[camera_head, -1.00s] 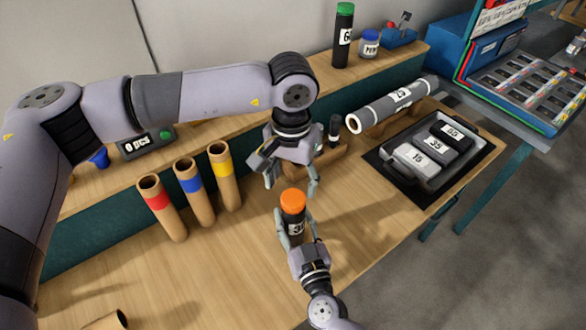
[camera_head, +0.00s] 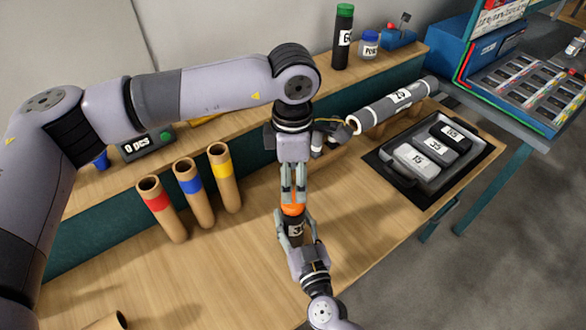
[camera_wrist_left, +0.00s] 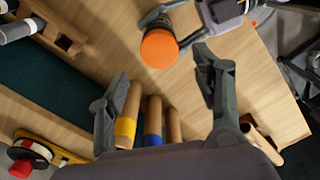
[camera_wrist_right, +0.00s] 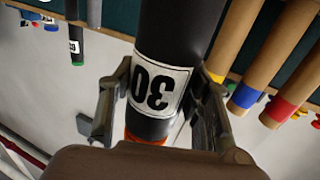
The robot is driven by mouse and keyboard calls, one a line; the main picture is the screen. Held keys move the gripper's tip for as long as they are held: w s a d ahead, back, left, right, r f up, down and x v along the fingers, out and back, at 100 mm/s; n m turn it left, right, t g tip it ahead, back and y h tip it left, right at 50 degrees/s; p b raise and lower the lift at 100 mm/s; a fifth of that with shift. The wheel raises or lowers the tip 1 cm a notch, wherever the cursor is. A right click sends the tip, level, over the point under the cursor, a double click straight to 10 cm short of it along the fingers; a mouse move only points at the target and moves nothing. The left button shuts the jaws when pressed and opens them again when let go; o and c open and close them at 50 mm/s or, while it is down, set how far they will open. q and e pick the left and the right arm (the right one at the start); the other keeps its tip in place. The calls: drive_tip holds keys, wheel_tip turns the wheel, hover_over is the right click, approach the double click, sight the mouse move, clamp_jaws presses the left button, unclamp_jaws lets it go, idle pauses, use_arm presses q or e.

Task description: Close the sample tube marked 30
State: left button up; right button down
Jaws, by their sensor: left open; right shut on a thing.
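The black sample tube (camera_head: 295,229) stands upright over the table, with an orange cap (camera_head: 293,210) on its top. In the right wrist view its white label (camera_wrist_right: 158,90) reads 30, upside down. My right gripper (camera_wrist_right: 160,100) is shut on the tube's body from the front. My left gripper (camera_head: 292,198) points down from above, its fingertips at the cap's height or just over it. In the left wrist view the cap (camera_wrist_left: 159,48) shows beyond and between the open fingers, apparently untouched. I cannot tell how tightly the cap sits.
Three cardboard tubes with red, blue and yellow bands (camera_head: 190,195) stand to the left. A grey roll (camera_head: 395,103) lies on a wooden rack at the back right. A dark tray (camera_head: 385,172) holds numbered boxes. The table front around the tube is clear.

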sight(293, 199)
use_arm(q)
drive_tip(key=n, duration=0.6)
drive_tip(key=shift+r, duration=0.25)
drive_tip(key=n, duration=0.4)
drive_tip(key=shift+r, duration=0.1)
drive_tip(key=n, duration=0.5)
drive_tip(key=shift+r+n, duration=0.2)
drive_tip(key=shift+n, duration=0.1)
drive_tip(key=n, duration=0.4)
drive_tip(key=shift+r+n, duration=0.1)
drive_tip(key=shift+n, duration=0.2)
drive_tip(key=shift+f, duration=4)
